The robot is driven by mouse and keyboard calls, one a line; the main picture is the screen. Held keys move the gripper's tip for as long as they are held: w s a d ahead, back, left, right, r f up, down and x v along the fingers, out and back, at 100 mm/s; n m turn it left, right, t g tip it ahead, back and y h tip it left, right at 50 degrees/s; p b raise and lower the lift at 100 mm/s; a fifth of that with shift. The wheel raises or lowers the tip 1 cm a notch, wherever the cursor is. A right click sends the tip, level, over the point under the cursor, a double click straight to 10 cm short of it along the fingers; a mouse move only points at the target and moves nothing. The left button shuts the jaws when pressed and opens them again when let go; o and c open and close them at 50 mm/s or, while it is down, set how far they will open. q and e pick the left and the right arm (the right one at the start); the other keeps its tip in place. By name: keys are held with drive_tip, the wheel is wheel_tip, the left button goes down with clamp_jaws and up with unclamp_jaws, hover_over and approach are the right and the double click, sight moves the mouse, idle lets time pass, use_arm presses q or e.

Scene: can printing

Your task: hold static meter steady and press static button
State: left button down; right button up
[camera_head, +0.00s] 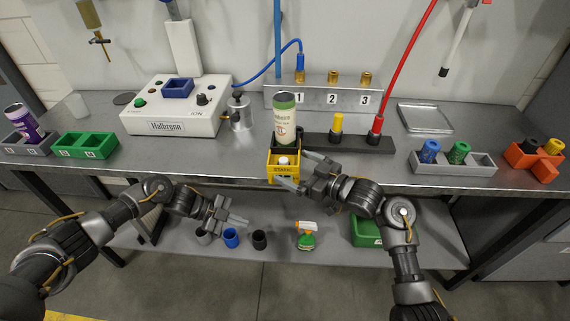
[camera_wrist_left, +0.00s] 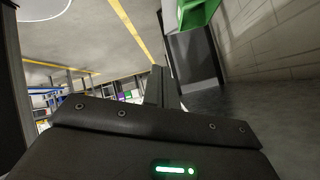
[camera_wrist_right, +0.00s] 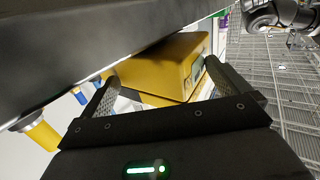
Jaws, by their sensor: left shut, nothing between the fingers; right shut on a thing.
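The static meter (camera_head: 284,171) is a yellow box marked STATIC at the front edge of the table in the head view. A pale round button (camera_head: 283,161) shows on it. My right gripper (camera_head: 290,170) is shut on the meter, and its two fingers lie along the box's sides in the right wrist view, where the yellow meter (camera_wrist_right: 165,70) shows between them. My left gripper (camera_head: 238,222) is shut and empty, below and left of the meter, in front of the table edge. The left wrist view shows neither the meter nor the button.
A green-and-cream can (camera_head: 285,120) stands just behind the meter. A black rack (camera_head: 355,143) with yellow and red items lies to its right. The white Halbrenn box (camera_head: 175,105) is at back left.

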use_arm(q)
drive_tip(key=s+a+r+m+g+y, duration=0.3)
drive_tip(key=s+a+r+m+g, duration=0.15)
drive_tip(key=s+a+r, duration=0.35)
wheel_tip(320, 180, up, 27)
drive_tip(key=n+t, duration=0.8)
drive_tip(key=t, duration=0.1)
hover_over(284, 161)
drive_tip(key=s+a, duration=0.2)
drive_tip(key=shift+d+r, duration=0.35)
drive_tip(key=shift+d, duration=0.05)
drive_tip(key=shift+d+f, duration=0.15)
drive_tip(key=shift+f, duration=4.15)
